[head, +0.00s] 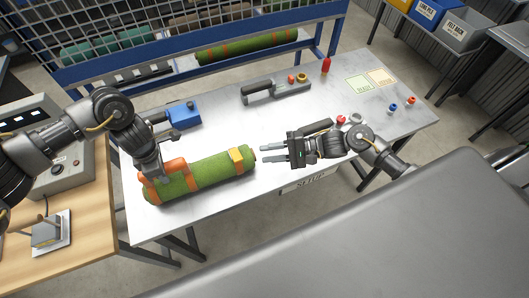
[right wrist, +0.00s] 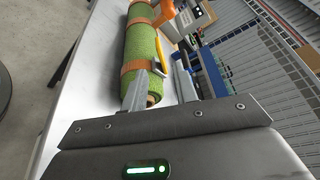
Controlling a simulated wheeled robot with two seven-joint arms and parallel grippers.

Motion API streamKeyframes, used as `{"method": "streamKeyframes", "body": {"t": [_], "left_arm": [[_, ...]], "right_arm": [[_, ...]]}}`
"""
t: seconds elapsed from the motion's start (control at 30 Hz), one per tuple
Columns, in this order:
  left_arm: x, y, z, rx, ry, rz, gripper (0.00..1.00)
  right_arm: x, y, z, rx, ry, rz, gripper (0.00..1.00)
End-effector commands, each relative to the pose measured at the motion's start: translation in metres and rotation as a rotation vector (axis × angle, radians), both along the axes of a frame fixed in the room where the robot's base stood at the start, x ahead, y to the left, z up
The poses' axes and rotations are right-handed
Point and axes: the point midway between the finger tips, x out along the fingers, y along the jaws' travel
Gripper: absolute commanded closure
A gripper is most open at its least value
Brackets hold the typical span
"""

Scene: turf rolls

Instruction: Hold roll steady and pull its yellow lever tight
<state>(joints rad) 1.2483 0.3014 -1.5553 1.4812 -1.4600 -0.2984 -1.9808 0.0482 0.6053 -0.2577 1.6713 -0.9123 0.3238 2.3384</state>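The green turf roll (head: 208,174) lies on the steel table, bound by orange straps. The yellow lever (head: 237,158) sits on top near the roll's right end; in the right wrist view a yellow lever (right wrist: 164,54) stands along the roll's side by the nearer strap. My left gripper (head: 158,178) is down at the roll's left end, by the orange strap there; its fingertips are partly hidden, so its grip is unclear. My right gripper (head: 268,151) is open and empty, just right of the roll's right end, with its fingers pointing left. The roll's near end shows beyond its fingers in the right wrist view.
A blue box (head: 184,115) stands behind the roll. A grey tool (head: 274,90) and a red bottle (head: 326,65) are at the table's back. Small red and blue pieces lie at right. A mesh rack stands behind the table.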

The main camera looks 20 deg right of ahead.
Motion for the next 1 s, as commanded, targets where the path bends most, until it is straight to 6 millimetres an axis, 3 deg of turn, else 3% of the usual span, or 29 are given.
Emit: {"method": "streamKeyframes", "body": {"t": [0.17,0.2,0.37,0.73,1.0], "left_arm": [[0.0,0.0,0.0,0.001,-0.001,0.0,1.0],[0.0,0.0,0.0,0.001,-0.001,0.0,0.64],[0.0,0.0,0.0,0.0,-0.001,0.0,0.44],[0.002,0.0,0.008,-0.001,-0.005,-0.001,0.44],[0.002,0.0,0.059,0.0,-0.007,-0.004,0.44]], "right_arm": [[0.0,0.0,0.0,0.0,0.0,0.0,0.71],[0.0,0.0,0.0,0.0,0.0,0.0,0.71],[0.0,0.0,0.0,0.0,0.0,0.0,0.71],[0.0,0.0,0.0,0.0,0.0,0.0,0.71],[0.0,0.0,0.0,0.0,0.0,0.0,0.71]]}}
